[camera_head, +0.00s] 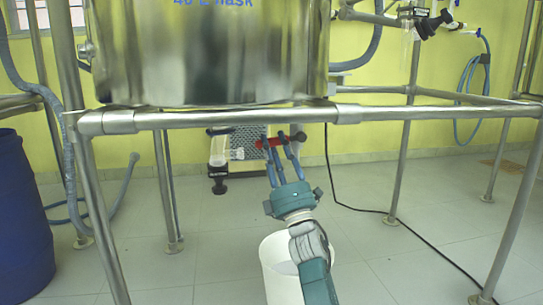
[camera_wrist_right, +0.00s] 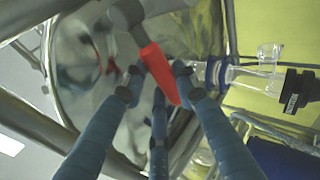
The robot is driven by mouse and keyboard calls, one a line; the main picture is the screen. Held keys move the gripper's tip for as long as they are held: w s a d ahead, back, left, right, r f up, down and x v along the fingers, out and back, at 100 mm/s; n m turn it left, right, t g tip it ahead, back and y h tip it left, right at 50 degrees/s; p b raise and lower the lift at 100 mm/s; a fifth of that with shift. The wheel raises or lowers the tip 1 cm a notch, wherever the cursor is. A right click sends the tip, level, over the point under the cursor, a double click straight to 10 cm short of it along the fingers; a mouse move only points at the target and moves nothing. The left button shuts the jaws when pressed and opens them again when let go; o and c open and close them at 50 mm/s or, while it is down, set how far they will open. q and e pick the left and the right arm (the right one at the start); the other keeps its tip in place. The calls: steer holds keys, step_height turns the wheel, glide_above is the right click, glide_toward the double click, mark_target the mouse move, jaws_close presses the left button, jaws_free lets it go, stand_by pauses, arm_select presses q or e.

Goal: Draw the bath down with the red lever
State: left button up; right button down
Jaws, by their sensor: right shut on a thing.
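The steel bath (camera_head: 210,60) with blue lettering fills the top of the head view; its polished underside (camera_wrist_right: 85,65) shows in the wrist view. The red lever (camera_head: 262,146) sits below the bath and is partly hidden by my fingers. In the wrist view the red lever (camera_wrist_right: 158,70) slants from a dark grey valve stem down between my fingertips. My right gripper (camera_head: 281,140) reaches up from below and is shut on the lever; its blue fingers (camera_wrist_right: 158,85) also show in the wrist view. My left gripper is not in view.
A steel frame rail (camera_head: 230,118) runs just above the gripper. A blue drum (camera_head: 22,220) stands at the left.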

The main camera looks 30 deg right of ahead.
steer(key=shift+r+m+h, duration=0.2)
steer(key=shift+m+h, duration=0.5)
steer(key=shift+m, duration=0.15)
steer(key=shift+r+m+h, duration=0.2)
steer(key=shift+m+h, duration=0.5)
steer(key=shift+m, duration=0.15)
steer(key=shift+r, duration=0.15)
steer(key=c, duration=1.3)
jaws_free()
steer(key=shift+c, duration=0.2)
